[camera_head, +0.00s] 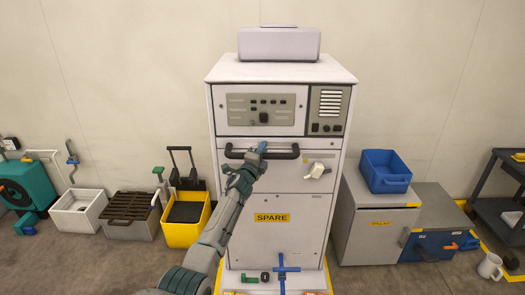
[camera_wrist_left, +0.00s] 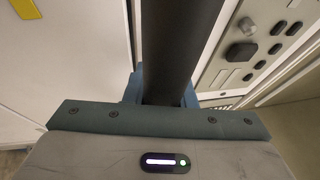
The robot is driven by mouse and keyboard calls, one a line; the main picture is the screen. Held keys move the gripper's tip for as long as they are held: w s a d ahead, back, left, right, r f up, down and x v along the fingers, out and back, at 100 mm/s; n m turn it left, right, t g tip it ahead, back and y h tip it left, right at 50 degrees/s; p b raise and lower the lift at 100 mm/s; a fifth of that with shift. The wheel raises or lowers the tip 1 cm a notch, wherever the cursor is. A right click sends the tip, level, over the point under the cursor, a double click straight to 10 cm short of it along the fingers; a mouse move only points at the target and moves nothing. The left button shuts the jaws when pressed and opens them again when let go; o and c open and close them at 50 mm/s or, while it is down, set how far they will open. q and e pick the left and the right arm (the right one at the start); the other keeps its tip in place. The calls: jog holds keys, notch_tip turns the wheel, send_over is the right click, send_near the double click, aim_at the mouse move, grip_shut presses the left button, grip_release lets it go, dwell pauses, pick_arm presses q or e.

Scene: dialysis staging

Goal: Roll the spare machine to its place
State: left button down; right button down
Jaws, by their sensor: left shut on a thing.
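The spare machine (camera_head: 290,190) is a tall white cabinet with a yellow SPARE label (camera_head: 272,218). It stands upright in the middle of the head view, near the back wall. A dark horizontal handle (camera_head: 286,155) crosses its front below the control panel. My left gripper (camera_head: 259,150) is shut on this handle, left of its middle. In the left wrist view the handle (camera_wrist_left: 178,45) is a thick dark bar between the jaws, and part of the control panel (camera_wrist_left: 260,50) shows at the right. My right gripper is not in view.
A grey case (camera_head: 279,43) lies on the machine's top. Blue and green fittings (camera_head: 281,270) are at its foot. A low white cabinet with a blue bin (camera_head: 385,170) stands close on the right. A yellow bin (camera_head: 186,218) and a grated box (camera_head: 130,214) stand left. Open floor shows front left.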

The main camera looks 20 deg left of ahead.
pick_arm(q)
jog(key=shift+s+d+f, duration=0.1)
jog(key=shift+s+f, duration=0.15)
jog(key=shift+f, duration=0.1)
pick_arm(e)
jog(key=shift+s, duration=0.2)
pick_arm(q)
jog(key=c, duration=1.2)
grip_release()
jog(key=shift+w, duration=0.1)
jog(key=shift+r, duration=0.15)
jog(key=shift+w+r, duration=0.1)
jog(key=shift+r, duration=0.1)
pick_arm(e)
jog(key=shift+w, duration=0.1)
pick_arm(q)
jog(key=p+v, duration=0.2)
jog(key=v, duration=0.1)
jog(key=shift+s+f, duration=0.1)
jog(key=shift+s, duration=0.25)
jog(key=p+v, duration=0.2)
jog(key=v, duration=0.5)
jog(key=shift+f, duration=0.15)
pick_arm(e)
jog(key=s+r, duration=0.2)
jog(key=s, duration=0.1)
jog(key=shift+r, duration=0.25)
pick_arm(q)
jog(key=shift+s, duration=0.1)
